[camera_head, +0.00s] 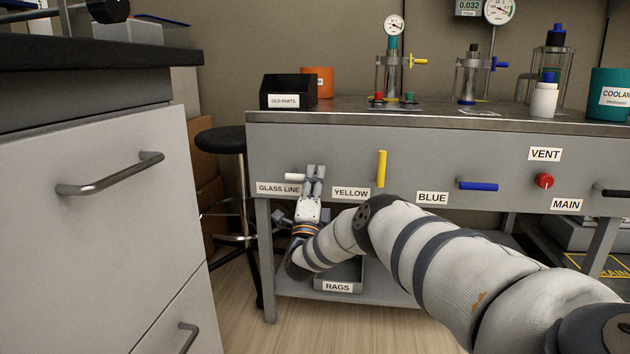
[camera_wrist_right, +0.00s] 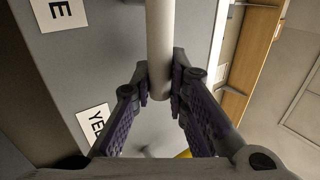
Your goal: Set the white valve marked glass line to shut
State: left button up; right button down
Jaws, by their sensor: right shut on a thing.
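The white valve handle (camera_head: 294,177) is on the grey front panel of the bench, just above the GLASS LINE label (camera_head: 278,189). It lies about level, its visible end pointing left. My right gripper (camera_head: 314,170) is shut on it and hides its other end and pivot. In the right wrist view the white handle (camera_wrist_right: 160,40) runs as a pale bar between the two dark fingers of my right gripper (camera_wrist_right: 160,86), with a pad on each side. My left gripper is not in view.
On the same panel are an upright yellow handle (camera_head: 382,168), a level blue handle (camera_head: 478,186), a red knob (camera_head: 544,180) and a black handle (camera_head: 614,193). A RAGS bin (camera_head: 340,287) sits below my right arm. A grey drawer cabinet (camera_head: 95,220) stands at left, a stool (camera_head: 222,139) behind it.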

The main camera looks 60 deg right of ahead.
jog(key=c, duration=1.6)
grip_release()
jog(key=shift+o, duration=0.2)
jog(key=v, duration=1.2)
